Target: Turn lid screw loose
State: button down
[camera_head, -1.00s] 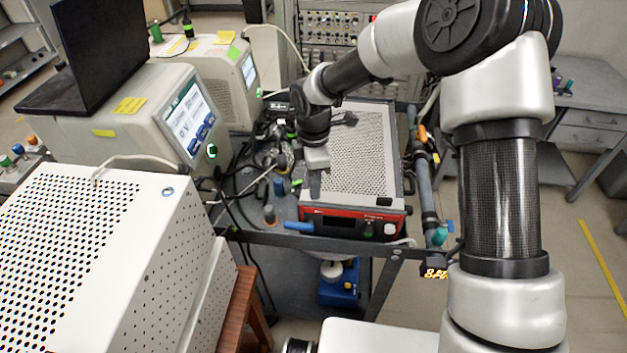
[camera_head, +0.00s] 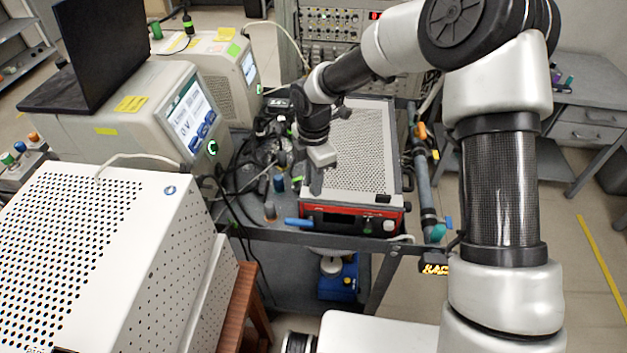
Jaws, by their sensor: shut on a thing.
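My gripper (camera_head: 316,184) points down at the left edge of a red-fronted instrument with a perforated grey top (camera_head: 368,150). Its fingers are shut, at the near left part of the lid. The lid screw is not visible; the fingers and wrist hide that spot. My arm reaches in from the right, above the instrument.
The instrument stands on a grey cart (camera_head: 292,236) with cables and small parts to its left. A blue handle (camera_head: 299,222) lies near the cart's front edge. A white perforated box (camera_head: 130,240) fills the near left. Analysers with a laptop (camera_head: 105,50) stand behind it. A pipe with valves (camera_head: 424,180) runs along the right.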

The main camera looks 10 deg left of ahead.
jog(key=c, duration=1.6)
grip_release()
jog(key=shift+r, duration=0.15)
notch_tip(320, 180, up, 17)
jog(key=shift+r, duration=0.1)
